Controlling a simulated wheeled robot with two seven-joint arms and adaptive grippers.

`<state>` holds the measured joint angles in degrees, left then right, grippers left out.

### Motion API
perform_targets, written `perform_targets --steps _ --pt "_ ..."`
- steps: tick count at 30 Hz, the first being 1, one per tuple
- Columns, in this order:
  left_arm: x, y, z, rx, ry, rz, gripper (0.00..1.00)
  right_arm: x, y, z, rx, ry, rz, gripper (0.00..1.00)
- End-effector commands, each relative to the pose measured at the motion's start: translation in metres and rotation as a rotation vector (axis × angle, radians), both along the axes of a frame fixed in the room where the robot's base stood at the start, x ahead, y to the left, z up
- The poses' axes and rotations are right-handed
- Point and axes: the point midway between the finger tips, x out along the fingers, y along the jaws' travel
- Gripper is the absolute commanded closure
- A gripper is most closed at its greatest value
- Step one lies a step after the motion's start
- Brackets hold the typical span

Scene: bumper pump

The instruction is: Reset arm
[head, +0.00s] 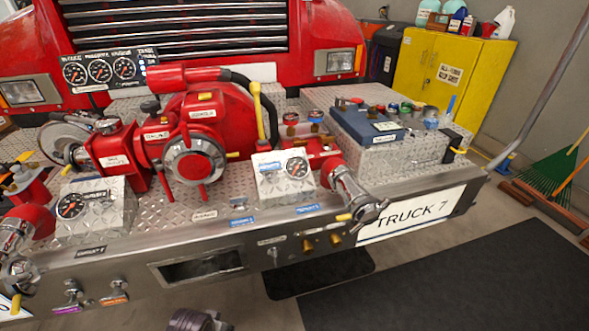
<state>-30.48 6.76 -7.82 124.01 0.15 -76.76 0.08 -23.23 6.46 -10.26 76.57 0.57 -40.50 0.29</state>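Neither of my grippers can be made out in the head view, and no arm of mine shows clearly. A dark grey ribbed cylindrical piece (195,320) is cut off by the bottom edge; I cannot tell what it is. The red pump (203,120) sits on the diamond-plate bumper deck of the fire truck, with a round metal-faced outlet at its front.
Red valves with metal outlets (355,195) stick out over the bumper front. A yellow cabinet (440,75) stands behind. A black floor mat (460,270) lies clear at front right.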

Motion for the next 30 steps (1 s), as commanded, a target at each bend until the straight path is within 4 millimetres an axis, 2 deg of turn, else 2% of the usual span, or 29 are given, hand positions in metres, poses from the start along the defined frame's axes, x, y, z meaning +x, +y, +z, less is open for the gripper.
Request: perform_targets --steps 3,14,24,30 --pt "0.000 -0.001 -0.033 0.000 0.010 -0.002 0.59 0.000 0.000 0.000 0.000 0.000 0.000 0.21" --pt "-0.010 0.001 -0.124 0.001 0.033 -0.009 0.59 0.000 0.000 0.000 0.000 0.000 0.000 0.21" --pt "-0.036 0.005 -0.204 0.004 0.054 -0.015 0.59 0.000 0.000 0.000 0.000 0.000 0.000 0.21" --pt "-0.055 0.009 -0.243 0.005 0.063 -0.018 0.59 0.000 0.000 0.000 0.000 0.000 0.000 0.21"
